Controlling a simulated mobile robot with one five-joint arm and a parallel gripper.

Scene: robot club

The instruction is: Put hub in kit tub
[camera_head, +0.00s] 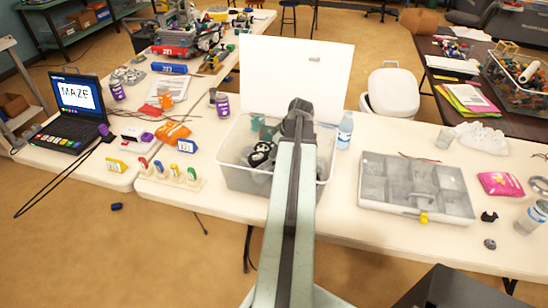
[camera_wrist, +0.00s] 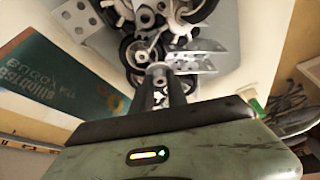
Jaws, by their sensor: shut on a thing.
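The kit tub (camera_head: 227,178) is a clear plastic bin on the white table in the head view. My gripper (camera_head: 299,108) is above the right part of the tub, pointing down, and my arm hides much of the bin. In the wrist view, my gripper (camera_wrist: 160,72) is shut on a small grey piece at its fingertips, which I take to be the hub; its full shape is hard to make out. Wheels (camera_wrist: 140,50) and perforated metal plates (camera_wrist: 196,60) lie below it in the tub. I cannot tell whether the held piece touches them.
A teal printed booklet or card (camera_wrist: 60,80) stands at the left in the wrist view. A grey compartment case (camera_head: 400,210) is right of the tub. A water bottle (camera_head: 345,130) stands close to its right side. A white board (camera_head: 296,70) stands behind.

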